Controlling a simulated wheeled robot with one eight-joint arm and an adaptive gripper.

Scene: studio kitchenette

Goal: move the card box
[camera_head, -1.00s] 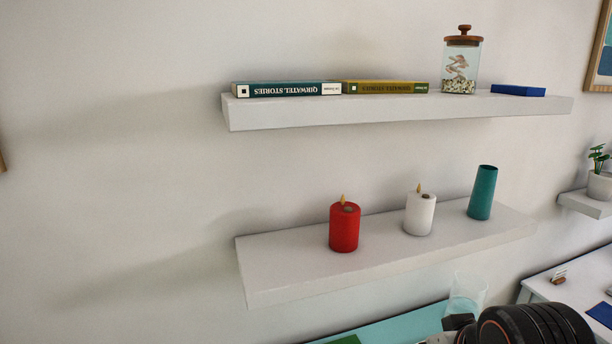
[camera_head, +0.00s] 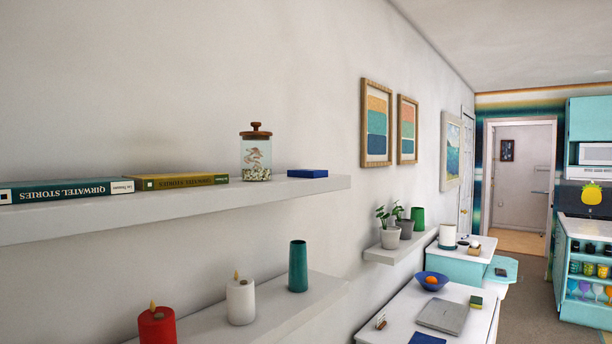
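A small flat dark-blue box (camera_head: 307,173), which looks like the card box, lies on the right end of the upper white shelf (camera_head: 200,203). It is to the right of a glass jar (camera_head: 257,155) with a wooden lid and apart from it. Another flat blue item (camera_head: 427,339) lies on the white desk at the bottom edge, partly cut off; I cannot tell what it is. My gripper is not in this view.
Two books (camera_head: 180,181) lie left of the jar. The lower shelf (camera_head: 275,318) holds a red candle (camera_head: 157,327), a white candle (camera_head: 240,302) and a teal vase (camera_head: 298,267). A desk (camera_head: 395,315) and a plant shelf (camera_head: 400,246) stand beyond.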

